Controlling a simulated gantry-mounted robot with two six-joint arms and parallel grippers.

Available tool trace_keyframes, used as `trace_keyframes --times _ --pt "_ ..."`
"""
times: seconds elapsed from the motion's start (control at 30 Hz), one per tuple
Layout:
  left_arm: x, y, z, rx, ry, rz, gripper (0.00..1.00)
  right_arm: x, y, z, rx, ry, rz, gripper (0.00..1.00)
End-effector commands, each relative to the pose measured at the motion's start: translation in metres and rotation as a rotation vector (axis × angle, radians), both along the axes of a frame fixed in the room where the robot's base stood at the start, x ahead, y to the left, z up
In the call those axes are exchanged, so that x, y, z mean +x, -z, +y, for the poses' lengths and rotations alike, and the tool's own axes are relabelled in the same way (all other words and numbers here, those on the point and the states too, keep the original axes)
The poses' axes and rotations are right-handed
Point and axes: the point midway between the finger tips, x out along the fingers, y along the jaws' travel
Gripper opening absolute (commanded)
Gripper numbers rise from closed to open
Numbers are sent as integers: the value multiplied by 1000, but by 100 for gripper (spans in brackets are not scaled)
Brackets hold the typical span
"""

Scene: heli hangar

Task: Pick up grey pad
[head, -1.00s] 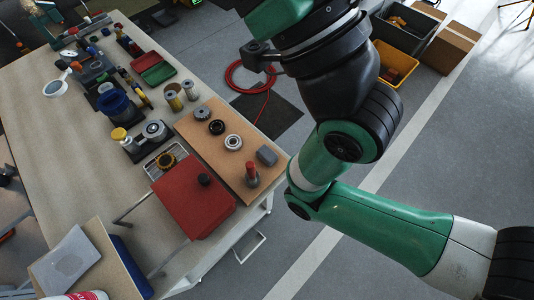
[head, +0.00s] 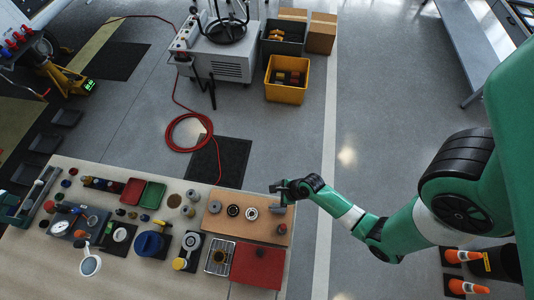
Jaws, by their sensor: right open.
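The grey pad (head: 278,209) is a small dark grey block at the right end of the tan board (head: 242,228) on the workbench. My right gripper (head: 277,193) reaches in from the right and is open, with its fingers just beyond the pad's far edge in the head view. Whether the fingers are above the pad or touching it cannot be told. Part of the pad may be hidden by the gripper. My left gripper is not in view.
A red-topped cylinder (head: 281,229) stands close in front of the pad. A dark ring (head: 233,210) and a pale ring (head: 251,213) lie to its left. A red case (head: 246,268) is in front. Open floor lies right of the bench.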

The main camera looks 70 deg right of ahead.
Motion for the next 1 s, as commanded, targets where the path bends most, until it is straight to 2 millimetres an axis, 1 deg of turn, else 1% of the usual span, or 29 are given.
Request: trace_keyframes --times 0.03,0.1,0.13,0.2,0.23,0.37,0.47,0.6,0.73,0.83,1.0 --pt "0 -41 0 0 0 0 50 -31 -26 8 31 35 52 85" --pt "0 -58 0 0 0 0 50 -57 -33 16 55 71 91 85" --pt "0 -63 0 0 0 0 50 -64 -36 18 63 83 101 85" --pt "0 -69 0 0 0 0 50 -73 -40 20 71 102 112 85" --pt "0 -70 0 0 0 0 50 -74 -40 19 72 108 114 85" --pt "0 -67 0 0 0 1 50 -72 -38 17 70 113 110 85" --pt "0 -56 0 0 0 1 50 -70 -28 17 69 111 110 85" --pt "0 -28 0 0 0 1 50 -61 -2 18 68 107 108 85" --pt "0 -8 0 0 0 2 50 -52 18 19 67 108 109 85" --pt "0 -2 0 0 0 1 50 -48 24 19 67 108 109 85" --pt "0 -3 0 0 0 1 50 -47 23 19 68 110 109 85"
